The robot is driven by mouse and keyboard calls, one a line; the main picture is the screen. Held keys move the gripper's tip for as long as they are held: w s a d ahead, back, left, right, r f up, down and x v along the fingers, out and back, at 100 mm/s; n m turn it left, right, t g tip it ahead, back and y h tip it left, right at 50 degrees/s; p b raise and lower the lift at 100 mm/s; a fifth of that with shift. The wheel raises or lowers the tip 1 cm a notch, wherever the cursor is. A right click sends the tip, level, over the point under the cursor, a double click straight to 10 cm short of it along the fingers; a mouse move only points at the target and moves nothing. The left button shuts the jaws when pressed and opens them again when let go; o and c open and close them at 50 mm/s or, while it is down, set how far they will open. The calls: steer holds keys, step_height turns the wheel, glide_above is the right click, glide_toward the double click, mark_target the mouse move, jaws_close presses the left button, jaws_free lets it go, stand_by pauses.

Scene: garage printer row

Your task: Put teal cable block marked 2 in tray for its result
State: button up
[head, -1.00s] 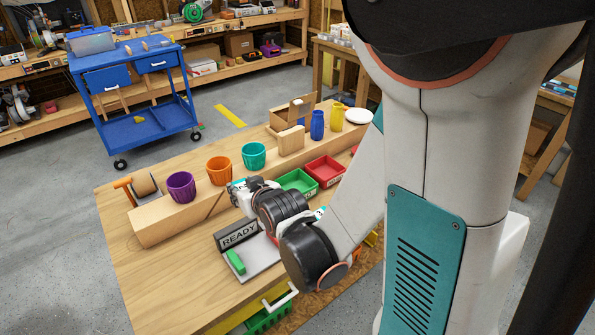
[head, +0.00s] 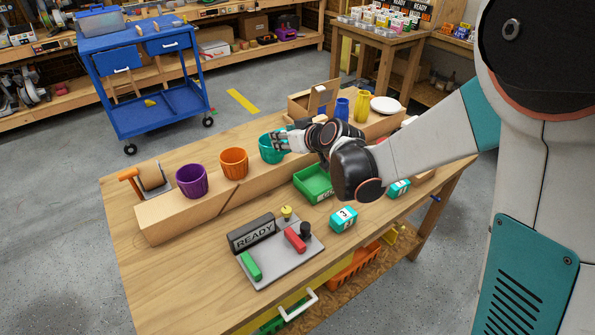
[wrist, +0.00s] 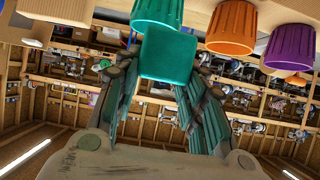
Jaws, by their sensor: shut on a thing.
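My gripper (wrist: 160,85) is shut on a teal block, which shows between the fingers in the wrist view (wrist: 167,55); no number is visible on its face there. In the head view my gripper (head: 283,141) is level at the teal cup (head: 268,153), overlapping it in the picture; I cannot tell if they touch. Two other teal blocks lie on the bench, one marked 3 (head: 343,219) and one seemingly marked 1 (head: 398,189). A green tray (head: 312,184) lies below my wrist, partly hidden by it. The red tray is hidden behind my arm.
A READY sign (head: 252,234) stands on a grey plate with green and red pieces. The bench's left front is clear.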

steer(key=shift+w+a+f, duration=0.1)
steer(key=shift+a+f, duration=0.2)
steer(key=shift+f, duration=0.15)
step_height(320, 180, down, 19)
steer(key=b, duration=0.7)
steer(key=shift+b, duration=0.4)
steer(key=o, duration=0.9)
